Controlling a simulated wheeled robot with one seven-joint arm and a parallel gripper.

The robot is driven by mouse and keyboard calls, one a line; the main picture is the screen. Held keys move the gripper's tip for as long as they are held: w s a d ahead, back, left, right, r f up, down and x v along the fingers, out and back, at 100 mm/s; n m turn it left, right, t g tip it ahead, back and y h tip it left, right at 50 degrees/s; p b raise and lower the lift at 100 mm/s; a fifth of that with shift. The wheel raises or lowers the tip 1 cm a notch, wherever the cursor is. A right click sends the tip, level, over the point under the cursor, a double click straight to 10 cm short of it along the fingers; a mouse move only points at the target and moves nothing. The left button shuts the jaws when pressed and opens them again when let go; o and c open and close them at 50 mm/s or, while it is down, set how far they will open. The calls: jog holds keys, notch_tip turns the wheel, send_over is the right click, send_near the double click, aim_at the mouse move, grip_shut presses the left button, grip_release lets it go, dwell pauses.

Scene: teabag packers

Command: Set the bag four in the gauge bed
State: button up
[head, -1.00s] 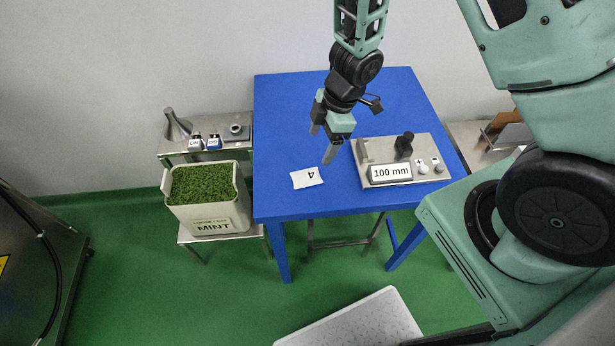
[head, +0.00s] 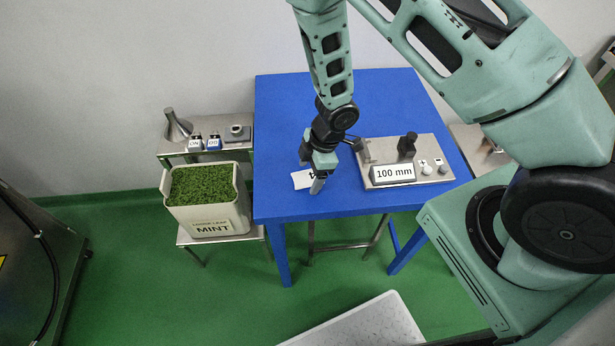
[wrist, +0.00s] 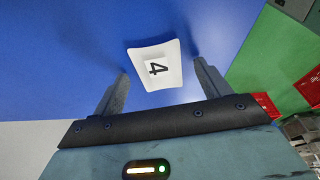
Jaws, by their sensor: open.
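Bag four (wrist: 154,47) is a small white bag marked 4, lying on the blue table (head: 285,112). In the wrist view it lies just beyond and between my two fingertips. In the head view bag four (head: 298,180) is partly hidden by my gripper (head: 311,177). My gripper also shows in the wrist view (wrist: 160,72), open and empty, with its fingers apart around the near side of the bag; I cannot tell the height gap. The metal gauge (head: 420,181) with a 100 mm display (head: 394,174) and a black knob stands right of the bag on the table. Its bed is partly hard to make out.
A bin of green leaf marked MINT (head: 212,229) stands left of the table on a low stand. A metal shelf (head: 180,146) behind it holds small marked items and a funnel-like piece. The table's back left is clear.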

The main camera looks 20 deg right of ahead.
jog(key=c, duration=1.1)
jog(key=shift+c, duration=0.6)
jog(key=shift+r, duration=0.15)
